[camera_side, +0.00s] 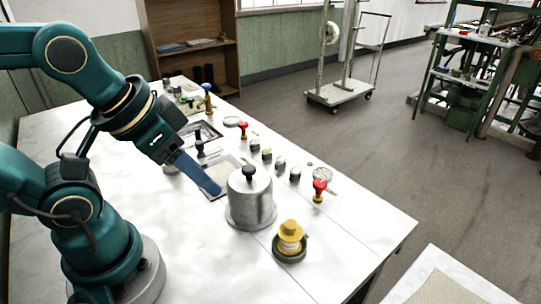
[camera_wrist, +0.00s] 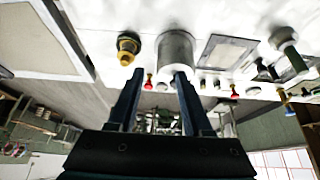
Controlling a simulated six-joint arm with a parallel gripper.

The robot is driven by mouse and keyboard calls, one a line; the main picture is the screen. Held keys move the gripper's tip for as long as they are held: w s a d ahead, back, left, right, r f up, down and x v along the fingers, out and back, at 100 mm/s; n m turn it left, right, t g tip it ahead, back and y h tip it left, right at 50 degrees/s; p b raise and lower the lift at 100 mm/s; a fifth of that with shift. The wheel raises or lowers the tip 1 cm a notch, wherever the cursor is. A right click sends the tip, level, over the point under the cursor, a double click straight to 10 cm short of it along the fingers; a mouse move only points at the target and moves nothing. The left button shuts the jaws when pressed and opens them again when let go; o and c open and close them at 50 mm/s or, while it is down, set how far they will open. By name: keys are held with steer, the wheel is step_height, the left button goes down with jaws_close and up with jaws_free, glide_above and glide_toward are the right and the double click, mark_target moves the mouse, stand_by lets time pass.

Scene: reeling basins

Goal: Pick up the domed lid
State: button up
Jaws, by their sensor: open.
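The domed lid (camera_side: 250,181) is grey metal with a black knob (camera_side: 250,171). It sits on top of a silver cylindrical pot (camera_side: 250,209) on the white table. My gripper (camera_side: 216,190) hangs just left of the pot at about the height of its upper part, tilted and apart from the knob. In the wrist view, which is upside down, my gripper (camera_wrist: 160,75) has its two fingers spread with nothing between them. The pot (camera_wrist: 176,48) shows beyond the finger on the right; the knob cannot be made out there.
A yellow-topped jar on a dark round base (camera_side: 290,241) stands front right of the pot. A red-topped item (camera_side: 320,186) and several small pots (camera_side: 280,164) line the right side. A framed panel (camera_side: 222,178) lies behind.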

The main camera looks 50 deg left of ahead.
steer(key=shift+o, duration=1.4)
